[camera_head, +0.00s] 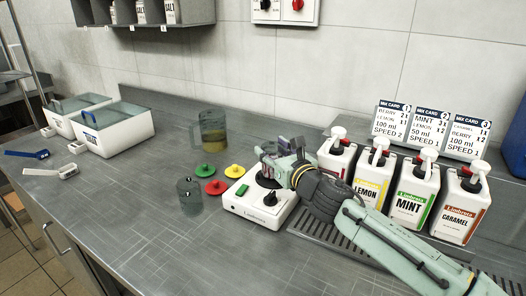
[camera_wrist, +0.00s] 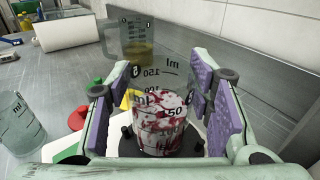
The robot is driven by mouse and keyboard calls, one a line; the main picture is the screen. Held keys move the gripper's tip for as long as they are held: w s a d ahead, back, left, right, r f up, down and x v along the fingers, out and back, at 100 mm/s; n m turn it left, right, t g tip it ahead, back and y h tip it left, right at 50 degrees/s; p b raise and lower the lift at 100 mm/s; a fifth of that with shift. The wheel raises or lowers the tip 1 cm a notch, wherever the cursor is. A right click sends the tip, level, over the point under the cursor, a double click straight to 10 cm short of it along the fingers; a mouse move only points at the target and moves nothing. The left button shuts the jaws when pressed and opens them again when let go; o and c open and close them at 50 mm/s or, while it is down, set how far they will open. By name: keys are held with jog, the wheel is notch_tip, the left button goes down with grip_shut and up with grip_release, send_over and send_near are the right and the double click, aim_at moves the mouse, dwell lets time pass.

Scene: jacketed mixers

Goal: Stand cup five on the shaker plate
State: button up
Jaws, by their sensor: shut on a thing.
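My gripper (camera_head: 272,152) is at the white shaker (camera_head: 255,205), above its dark round plate. In the wrist view my gripper (camera_wrist: 163,85) has its purple-padded fingers on either side of a clear graduated cup (camera_wrist: 162,125), shut on it. The cup is upright, with red and white contents low inside. The dark plate (camera_wrist: 127,145) shows around the cup's base; I cannot tell whether the base touches it. In the head view the gripper mostly hides the cup.
Another clear cup (camera_head: 190,194) stands left of the shaker, near green (camera_head: 205,171), red (camera_head: 217,187) and yellow (camera_head: 235,171) lids. A jug (camera_head: 212,130) with yellowish liquid stands behind. Pump bottles (camera_head: 414,196) crowd the right. The front left counter is clear.

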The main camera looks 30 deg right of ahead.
jog(key=shift+s, duration=0.15)
jog(key=shift+f, duration=0.2)
jog(key=o, duration=1.1)
jog(key=shift+d, duration=0.1)
